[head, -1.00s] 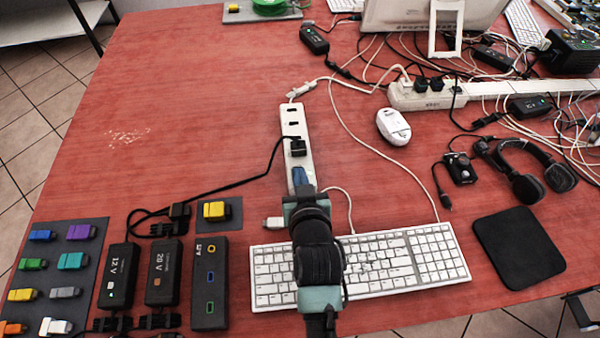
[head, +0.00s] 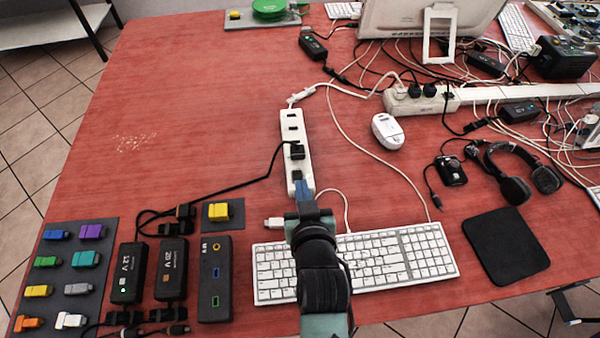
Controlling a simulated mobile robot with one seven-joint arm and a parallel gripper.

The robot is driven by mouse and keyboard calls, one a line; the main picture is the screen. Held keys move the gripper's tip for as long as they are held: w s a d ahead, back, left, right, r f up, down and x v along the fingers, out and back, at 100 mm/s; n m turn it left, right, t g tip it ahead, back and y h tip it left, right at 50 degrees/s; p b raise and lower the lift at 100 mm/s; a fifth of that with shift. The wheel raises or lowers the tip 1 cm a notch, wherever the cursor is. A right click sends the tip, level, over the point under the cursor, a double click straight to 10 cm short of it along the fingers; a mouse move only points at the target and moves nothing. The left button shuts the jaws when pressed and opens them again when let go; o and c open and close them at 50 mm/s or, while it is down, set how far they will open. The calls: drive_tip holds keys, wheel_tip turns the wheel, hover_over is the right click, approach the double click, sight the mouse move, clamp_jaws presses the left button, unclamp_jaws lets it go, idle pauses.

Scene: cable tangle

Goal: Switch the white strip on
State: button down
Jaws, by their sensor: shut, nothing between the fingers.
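The white strip (head: 294,130) lies lengthwise on the red table in the head view, with dark sockets along its top. A black plug (head: 294,151) sits in it, with a black cable running off to the left. A small dark part (head: 296,175) shows near its lower end; whether it is the switch or lit I cannot tell. My gripper (head: 303,188) is shut and empty, with its blue fingertips at the strip's near end. I cannot tell whether they touch it. My wrist hides what lies below them.
A white keyboard (head: 400,260) lies under and right of my arm. Black adapter boxes (head: 171,270) and a tray of coloured connectors (head: 70,275) are at left. Another white power strip (head: 480,93) with tangled cables lies back right. The table's upper left is clear.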

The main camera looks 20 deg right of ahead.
drive_tip(key=shift+s+a+r, duration=0.1)
drive_tip(key=shift+s+a, duration=0.15)
drive_tip(key=shift+s, duration=0.6)
drive_tip(key=shift+s+a+r, duration=0.1)
drive_tip(key=shift+s+a, duration=0.1)
drive_tip(key=shift+s, duration=0.6)
drive_tip(key=shift+s+a+r, duration=0.1)
drive_tip(key=shift+s+a, duration=0.15)
drive_tip(key=shift+s, duration=0.6)
drive_tip(key=w+a+r+n+t+p, duration=0.1)
drive_tip(key=w+a+r+t+p, duration=0.15)
drive_tip(key=r, duration=0.95)
drive_tip(key=w+a+r+t+p, duration=0.15)
drive_tip(key=w+r, duration=0.25)
drive_tip(key=r, duration=0.7)
drive_tip(key=w+a+r+n+t+p, duration=0.1)
drive_tip(key=w+r+t, duration=0.2)
drive_tip(key=r, duration=0.9)
drive_tip(key=s+a+r+t+y+p, duration=0.1)
drive_tip(key=s+a+r+t, duration=0.1)
drive_tip(key=r, duration=0.8)
drive_tip(key=s+a+r+t+y+p, duration=0.1)
drive_tip(key=s+a+r+t, duration=0.2)
drive_tip(key=r, duration=0.7)
drive_tip(key=s+a+r+n+t+y+p, duration=0.1)
drive_tip(key=s+r, duration=0.4)
drive_tip(key=r, duration=0.5)
drive_tip(key=shift+s+a+r+t+y+p, duration=0.25)
drive_tip(key=shift+a+t+p, duration=0.2)
drive_tip(key=shift+a+t, duration=0.45)
